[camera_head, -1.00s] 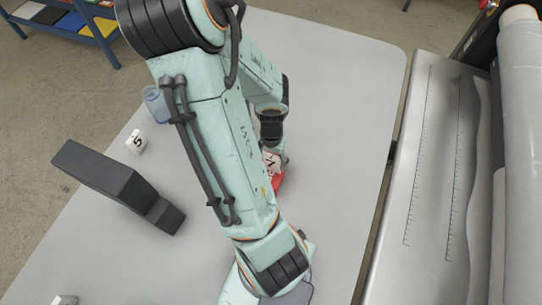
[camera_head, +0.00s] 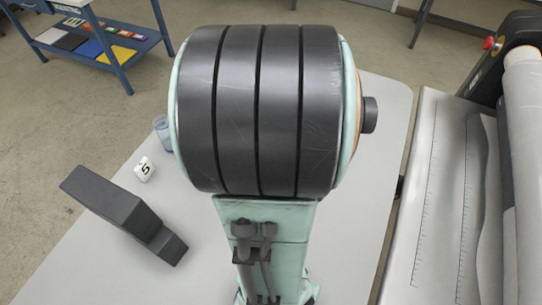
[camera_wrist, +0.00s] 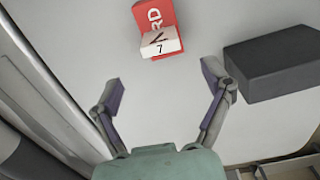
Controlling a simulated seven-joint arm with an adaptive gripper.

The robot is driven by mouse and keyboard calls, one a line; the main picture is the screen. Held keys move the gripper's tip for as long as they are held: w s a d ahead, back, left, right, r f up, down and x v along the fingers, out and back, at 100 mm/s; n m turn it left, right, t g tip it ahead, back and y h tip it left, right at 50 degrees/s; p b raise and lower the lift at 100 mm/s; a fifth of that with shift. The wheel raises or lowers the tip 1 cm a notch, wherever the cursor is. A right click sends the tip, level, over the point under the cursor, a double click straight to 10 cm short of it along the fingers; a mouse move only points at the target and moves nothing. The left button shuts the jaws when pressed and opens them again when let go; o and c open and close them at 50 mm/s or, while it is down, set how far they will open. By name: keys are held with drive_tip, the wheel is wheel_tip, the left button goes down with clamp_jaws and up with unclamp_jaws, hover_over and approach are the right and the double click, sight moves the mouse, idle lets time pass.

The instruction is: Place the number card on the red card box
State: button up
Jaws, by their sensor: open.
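The red card box (camera_wrist: 153,15) lies on the table at the top of the wrist view, with white letters on it. A white number card (camera_wrist: 160,43), a small block marked 7, overlaps the box's near end and appears to rest on it. My gripper (camera_wrist: 161,84) is open and empty, its two fingers spread wide, apart from the card and box. In the head view my arm hides the gripper, the red box and this card. Another white block marked 5 (camera_head: 145,169) stands on the table at left.
A dark grey stepped block (camera_head: 120,212) lies on the table, also at right in the wrist view (camera_wrist: 275,64). A blue translucent cup (camera_head: 162,128) stands near the table's far left edge. The laminator (camera_head: 450,190) stands along the right side.

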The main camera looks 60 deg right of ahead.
drive_tip(key=w+a+r+n+y, duration=0.1)
drive_tip(key=w+a+r+n, duration=0.45)
drive_tip(key=a, duration=0.25)
drive_tip(key=s+a+r+n, duration=0.2)
drive_tip(key=a+n, duration=1.1)
drive_tip(key=a, duration=0.2)
drive_tip(key=shift+r+n, duration=0.3)
drive_tip(key=shift+n, duration=0.05)
